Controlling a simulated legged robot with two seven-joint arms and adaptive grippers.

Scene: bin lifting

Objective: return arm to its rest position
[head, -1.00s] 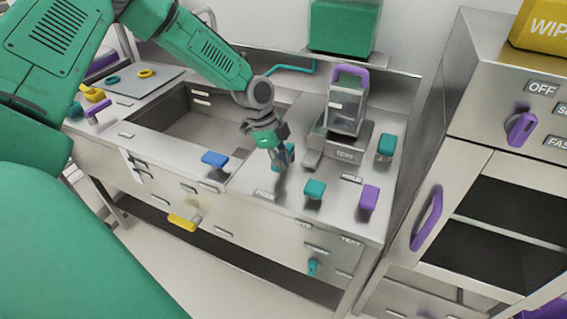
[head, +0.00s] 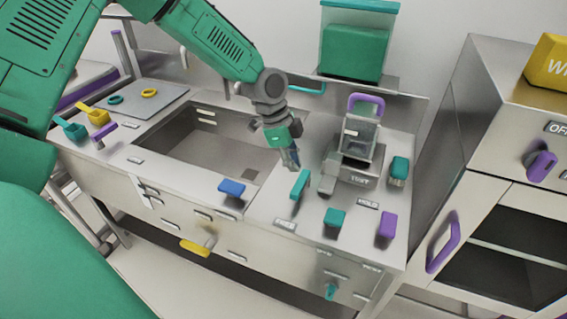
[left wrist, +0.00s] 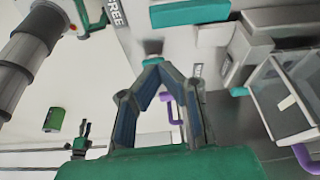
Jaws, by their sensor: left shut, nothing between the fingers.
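My left gripper (head: 293,164) hangs over the steel counter (head: 262,208), beside the right edge of the sink basin (head: 190,150). Its fingers are shut with nothing seen between them; the fingertips also meet in the left wrist view (left wrist: 154,63). A teal handle (head: 300,184) stands upright on the counter just below and right of the fingertips, and the two look apart. My green left upper arm and forearm (head: 205,38) reach in from the upper left. My right gripper is not seen in the head view.
A clear container with a purple handle (head: 364,105) stands right of the gripper. Blue (head: 232,187), teal (head: 334,218) and purple (head: 388,224) knobs line the counter's front. A steel cabinet (head: 480,110) stands at the right.

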